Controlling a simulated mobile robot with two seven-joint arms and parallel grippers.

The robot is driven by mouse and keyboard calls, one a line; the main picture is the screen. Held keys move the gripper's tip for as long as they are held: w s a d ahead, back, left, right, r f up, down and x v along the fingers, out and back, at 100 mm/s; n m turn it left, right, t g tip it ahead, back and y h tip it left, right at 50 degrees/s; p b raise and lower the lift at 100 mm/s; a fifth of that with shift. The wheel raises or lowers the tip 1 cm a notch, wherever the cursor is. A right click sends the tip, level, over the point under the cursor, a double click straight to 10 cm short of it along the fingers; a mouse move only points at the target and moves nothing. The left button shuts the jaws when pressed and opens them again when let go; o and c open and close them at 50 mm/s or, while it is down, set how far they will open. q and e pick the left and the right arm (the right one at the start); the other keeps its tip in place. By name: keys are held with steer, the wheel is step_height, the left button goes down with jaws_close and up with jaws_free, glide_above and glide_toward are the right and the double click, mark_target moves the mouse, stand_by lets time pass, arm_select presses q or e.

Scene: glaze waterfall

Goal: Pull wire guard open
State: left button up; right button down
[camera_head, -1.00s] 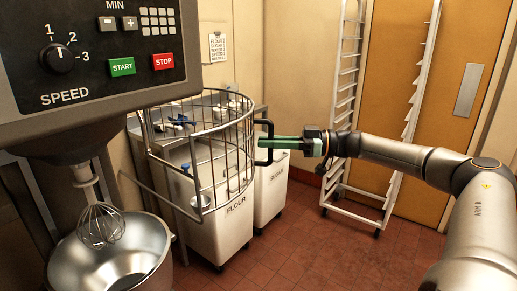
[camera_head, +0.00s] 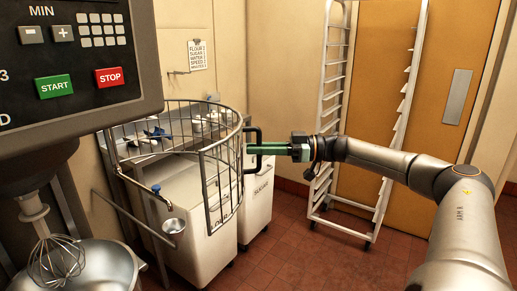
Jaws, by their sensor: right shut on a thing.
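The wire guard (camera_head: 217,180) is a curved metal cage standing out to the right of the mixer (camera_head: 75,65), with its open side toward the mixer bowl. A black handle (camera_head: 258,149) sits on its right edge. My right gripper (camera_head: 262,149) has green fingers and is shut on that handle, reaching in from the right. The mixer's whisk (camera_head: 56,262) and steel bowl (camera_head: 108,268) show at the lower left, uncovered by the guard. My left gripper is not in view.
White bins (camera_head: 258,195) stand behind and below the guard, one labelled sugar. A metal rack (camera_head: 330,130) stands before an orange door (camera_head: 450,60). Red tiled floor (camera_head: 300,255) is clear at lower middle.

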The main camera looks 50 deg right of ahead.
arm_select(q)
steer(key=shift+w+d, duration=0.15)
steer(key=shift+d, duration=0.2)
arm_select(e)
steer(key=shift+w+d+r, duration=0.1)
steer(key=shift+w+d, duration=0.1)
steer(key=shift+d, duration=0.15)
steer(key=c, duration=0.8)
jaws_free()
steer(key=shift+c, duration=0.2)
arm_select(q)
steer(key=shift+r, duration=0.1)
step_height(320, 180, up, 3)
steer(key=p, duration=0.3)
arm_select(e)
steer(key=v, duration=1.2)
steer(key=shift+s+d, duration=0.25)
